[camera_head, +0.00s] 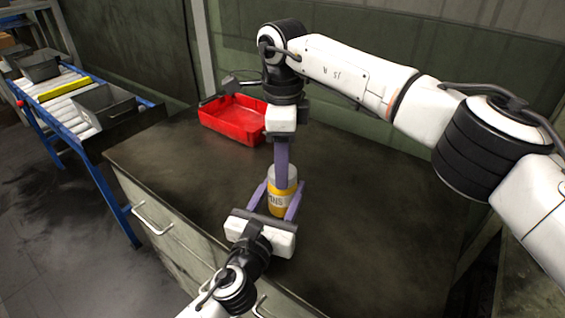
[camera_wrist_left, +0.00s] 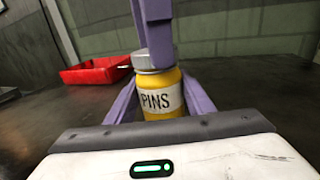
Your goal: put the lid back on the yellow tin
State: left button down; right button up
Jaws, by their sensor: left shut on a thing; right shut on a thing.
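The yellow tin (camera_head: 279,209), with a white label reading PINS, stands upright on the dark bench top; it also shows in the left wrist view (camera_wrist_left: 163,79). My left gripper (camera_head: 281,190) is shut on the tin, one purple finger on each side. The pale grey lid (camera_wrist_left: 153,60) is at the tin's mouth, seeming to touch it; I cannot tell whether it is fully seated. My right gripper (camera_head: 282,168) comes straight down from above and is shut on the lid. Its fingers hide part of the lid in both views.
A red tray (camera_head: 232,121) stands at the back left of the bench, with a dark lamp-like object (camera_head: 221,88) behind it. A roller conveyor (camera_head: 68,92) with grey bins is at the far left. The bench right of the tin is clear. A green wall closes the back.

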pick_arm(q)
jog(key=shift+f, duration=0.1)
pick_arm(e)
jog(key=m, duration=1.2)
jog(key=o, duration=1.2)
jog(key=shift+c, duration=0.2)
jog(key=shift+r, duration=2.25)
jog(key=shift+c, duration=0.3)
